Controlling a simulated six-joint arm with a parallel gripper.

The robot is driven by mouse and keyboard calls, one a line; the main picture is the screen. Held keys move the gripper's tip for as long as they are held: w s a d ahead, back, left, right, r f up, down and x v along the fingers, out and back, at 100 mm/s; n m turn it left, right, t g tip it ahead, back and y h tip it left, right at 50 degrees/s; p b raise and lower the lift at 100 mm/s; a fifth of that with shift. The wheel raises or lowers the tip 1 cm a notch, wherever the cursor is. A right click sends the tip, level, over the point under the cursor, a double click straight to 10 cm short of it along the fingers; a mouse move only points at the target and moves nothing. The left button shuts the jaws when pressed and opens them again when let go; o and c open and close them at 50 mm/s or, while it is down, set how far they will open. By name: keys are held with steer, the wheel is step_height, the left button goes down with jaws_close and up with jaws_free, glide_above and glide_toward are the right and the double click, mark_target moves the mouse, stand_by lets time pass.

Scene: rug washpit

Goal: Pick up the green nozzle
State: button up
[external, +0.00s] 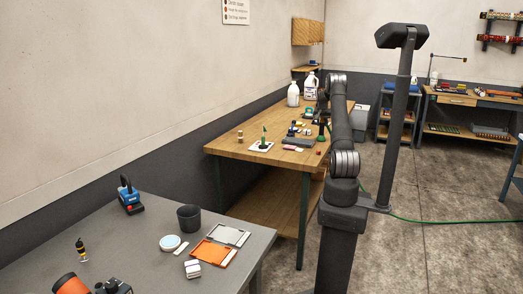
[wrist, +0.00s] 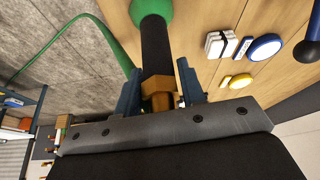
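The green nozzle (wrist: 155,45) has a green end, a black body and a brass-coloured fitting. In the wrist view it runs from the top edge down between my fingers. In the external view it appears as a small dark and green upright shape (external: 322,133) on the wooden table, partly hidden by my arm. My gripper (wrist: 160,80) has its two blue fingers on either side of the brass fitting. A narrow gap shows at the right finger, so the fingers look open around the nozzle; contact at the left finger is unclear.
The wooden table (external: 235,147) also holds a green-topped item on a white plate (external: 260,146), white jugs (external: 293,94) and small parts. In the wrist view, a white block stack (wrist: 219,44), a blue-rimmed disc (wrist: 264,47) and a yellow disc (wrist: 240,81) lie right of the nozzle. Floor shows left.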

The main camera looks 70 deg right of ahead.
jaws_close()
steer(key=shift+r, duration=0.1)
